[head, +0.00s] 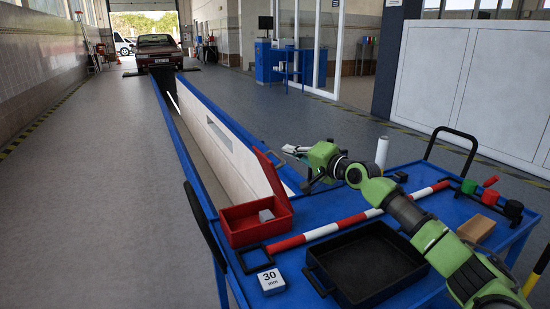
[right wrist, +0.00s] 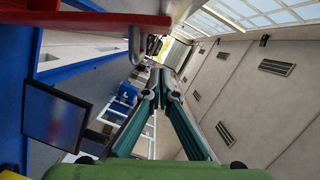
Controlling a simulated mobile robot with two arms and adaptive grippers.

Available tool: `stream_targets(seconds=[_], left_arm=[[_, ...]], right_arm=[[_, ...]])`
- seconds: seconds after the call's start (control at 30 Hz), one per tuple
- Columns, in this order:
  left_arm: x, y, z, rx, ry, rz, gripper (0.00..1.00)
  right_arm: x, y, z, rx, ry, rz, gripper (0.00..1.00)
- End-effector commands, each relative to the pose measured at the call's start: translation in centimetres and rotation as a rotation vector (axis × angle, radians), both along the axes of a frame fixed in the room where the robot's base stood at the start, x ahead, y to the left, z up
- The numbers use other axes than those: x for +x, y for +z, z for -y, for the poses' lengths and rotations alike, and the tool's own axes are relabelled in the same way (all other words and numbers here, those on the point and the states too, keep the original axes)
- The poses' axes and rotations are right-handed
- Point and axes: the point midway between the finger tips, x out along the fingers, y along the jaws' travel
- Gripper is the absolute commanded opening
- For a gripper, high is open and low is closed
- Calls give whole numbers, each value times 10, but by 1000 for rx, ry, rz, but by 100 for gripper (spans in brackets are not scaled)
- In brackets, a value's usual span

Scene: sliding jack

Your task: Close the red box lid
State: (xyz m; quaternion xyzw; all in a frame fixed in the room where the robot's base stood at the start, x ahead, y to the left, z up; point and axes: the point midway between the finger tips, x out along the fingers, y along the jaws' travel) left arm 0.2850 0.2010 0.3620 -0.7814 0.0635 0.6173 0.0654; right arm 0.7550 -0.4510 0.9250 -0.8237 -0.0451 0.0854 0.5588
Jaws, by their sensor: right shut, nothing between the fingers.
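The red box (head: 245,232) stands on the blue cart at its left end, with a small grey-white block (head: 266,215) inside. Its red lid (head: 270,172) is open, standing up steeply on the box's right side. My right gripper (head: 288,149) is shut and empty, just beyond the lid's upper edge and to its right, and looks apart from it. The right wrist view shows the closed fingers (right wrist: 160,78) with a red edge, probably the lid (right wrist: 90,22), at upper left. My left gripper is not in view.
On the blue cart (head: 330,212), a red-and-white bar (head: 318,233) runs past the box. A black tray (head: 368,262) and a white "30 min" block (head: 271,281) are in front. A white cylinder (head: 381,152) stands behind my right arm. A long pit (head: 215,125) lies beyond.

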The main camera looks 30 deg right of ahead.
Motion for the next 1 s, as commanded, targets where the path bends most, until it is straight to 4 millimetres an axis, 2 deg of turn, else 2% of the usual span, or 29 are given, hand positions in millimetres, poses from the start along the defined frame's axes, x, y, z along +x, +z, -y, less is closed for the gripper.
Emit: stream_targets(seconds=[0.13,0.3,0.4,1.0], left_arm=[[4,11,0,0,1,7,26],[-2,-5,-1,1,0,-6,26],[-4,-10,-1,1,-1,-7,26],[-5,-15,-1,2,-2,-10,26]], right_arm=[[25,-1,-5,4,0,4,0],[24,-11,-28,-1,2,-1,0],[24,-14,-34,0,1,0,0],[25,-17,-41,-4,-1,0,0]])
